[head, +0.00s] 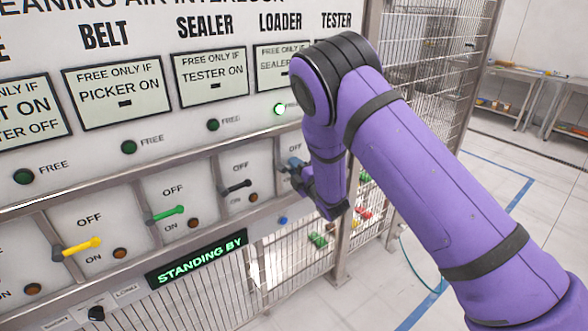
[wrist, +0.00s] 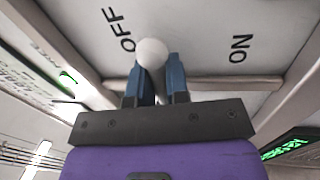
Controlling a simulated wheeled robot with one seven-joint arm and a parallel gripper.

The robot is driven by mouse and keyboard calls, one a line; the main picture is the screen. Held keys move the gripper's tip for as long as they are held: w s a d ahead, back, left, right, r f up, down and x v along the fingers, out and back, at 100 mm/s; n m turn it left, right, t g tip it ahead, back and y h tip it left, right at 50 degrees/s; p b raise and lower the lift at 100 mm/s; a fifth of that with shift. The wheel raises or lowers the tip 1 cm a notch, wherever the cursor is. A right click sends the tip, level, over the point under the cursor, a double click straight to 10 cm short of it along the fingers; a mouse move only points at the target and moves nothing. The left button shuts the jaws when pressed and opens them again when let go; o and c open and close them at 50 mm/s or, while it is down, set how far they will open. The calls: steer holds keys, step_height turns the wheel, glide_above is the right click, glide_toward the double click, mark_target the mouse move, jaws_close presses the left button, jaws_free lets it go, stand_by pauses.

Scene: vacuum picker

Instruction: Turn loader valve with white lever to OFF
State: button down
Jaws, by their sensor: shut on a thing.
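The white lever (wrist: 152,53) of the loader valve shows its round white end in the wrist view, closer to the OFF label (wrist: 128,30) than to the ON label (wrist: 241,47). My gripper (wrist: 157,80) has its two blue fingers on either side of the lever, shut on it. The loader's lamp (head: 280,109) glows bright green.
To the left are a black lever (head: 237,186), a green lever (head: 165,213) and a yellow lever (head: 80,246). Their FREE lamps are dark. A display (head: 197,260) below reads STANDING BY. A mesh fence (head: 425,55) stands behind my arm; open floor lies to the right.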

steer(key=shift+r+n, duration=0.1)
steer(key=shift+n, duration=0.5)
steer(key=c, duration=1.1)
jaws_free()
steer(key=shift+c, duration=0.2)
steer(key=v, duration=1)
steer(key=shift+s+d, duration=0.3)
steer(key=shift+d, duration=0.05)
